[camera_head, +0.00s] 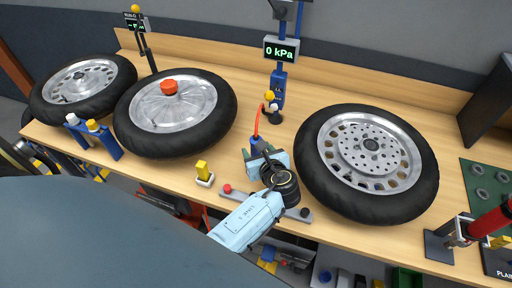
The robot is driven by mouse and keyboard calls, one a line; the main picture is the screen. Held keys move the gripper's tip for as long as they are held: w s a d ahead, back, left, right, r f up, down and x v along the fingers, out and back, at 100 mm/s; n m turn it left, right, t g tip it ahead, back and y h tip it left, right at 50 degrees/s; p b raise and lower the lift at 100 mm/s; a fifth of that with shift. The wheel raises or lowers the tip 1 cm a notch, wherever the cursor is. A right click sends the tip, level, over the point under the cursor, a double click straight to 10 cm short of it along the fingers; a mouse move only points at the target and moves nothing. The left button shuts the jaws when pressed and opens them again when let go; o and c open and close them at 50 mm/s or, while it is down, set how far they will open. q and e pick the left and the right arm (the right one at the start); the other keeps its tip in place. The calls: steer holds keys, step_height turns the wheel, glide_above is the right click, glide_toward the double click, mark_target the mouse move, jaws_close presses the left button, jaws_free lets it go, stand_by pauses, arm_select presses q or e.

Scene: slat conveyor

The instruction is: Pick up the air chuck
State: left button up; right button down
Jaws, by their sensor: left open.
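The air chuck (257,144) is a small dark blue piece at the end of a red-orange hose (257,122), near the middle of the bench. The hose runs up toward a blue post with a gauge reading 0 kPa (281,50). My left gripper (262,153), light blue with a black wrist, is open, and its fingertips lie close around the chuck. The gripper body hides the chuck's lower part; I cannot tell whether the fingers touch it. My right gripper is not in view.
Wheels with tires lie flat on the wooden bench (255,190): one right of the gripper (318,187), two at left, the nearer with a red cap (169,87). A small yellow block (203,171) and a grey bar with red and black knobs (296,213) are near the front edge.

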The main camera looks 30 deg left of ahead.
arm_select(q)
steer(key=x, duration=0.3)
steer(key=shift+w+a+f, duration=0.15)
steer(key=shift+w+a, duration=0.05)
steer(key=shift+c, duration=0.2)
steer(key=c, duration=1.1)
